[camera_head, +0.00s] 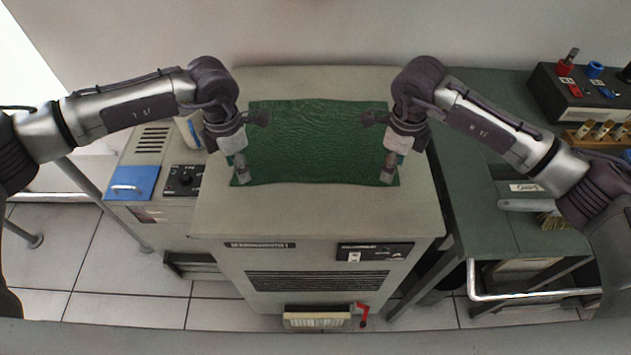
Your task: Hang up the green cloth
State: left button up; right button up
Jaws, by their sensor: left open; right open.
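The green cloth (315,145) lies spread out flat on top of a beige machine cabinet (310,215) in the middle of the view. My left gripper (250,150) is open over the cloth's left edge, with one finger near its front left corner. My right gripper (379,150) is open over the cloth's right edge, with one finger near its front right corner. I cannot tell whether the fingers touch the cloth. Parts of both side edges are hidden behind the grippers.
A dark green table (480,200) stands to the right, with a brush (550,220), a rack of small tubes (602,131) and a black box (580,92) on it. A lower unit with a blue panel (133,183) stands at the left. The cabinet top in front of the cloth is clear.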

pick_arm(q)
notch_tip(320, 180, down, 3)
jog(key=shift+w+r, duration=0.1)
jog(key=shift+r, duration=0.05)
pick_arm(e)
notch_tip(320, 180, down, 3)
jog(key=shift+w+r, duration=0.1)
jog(key=shift+w, duration=0.05)
pick_arm(q)
jog(key=shift+f+b, duration=0.3)
jog(key=shift+f, duration=0.1)
pick_arm(e)
jog(key=shift+f, duration=0.35)
pick_arm(q)
jog(key=shift+r, duration=0.1)
jog(key=shift+c, duration=0.7)
pick_arm(e)
jog(key=shift+r, duration=0.1)
jog(key=shift+c, duration=0.7)
pick_arm(q)
jog(key=c, duration=0.5)
pick_arm(e)
jog(key=c, duration=0.5)
pick_arm(q)
grip_shut()
pick_arm(e)
grip_shut()
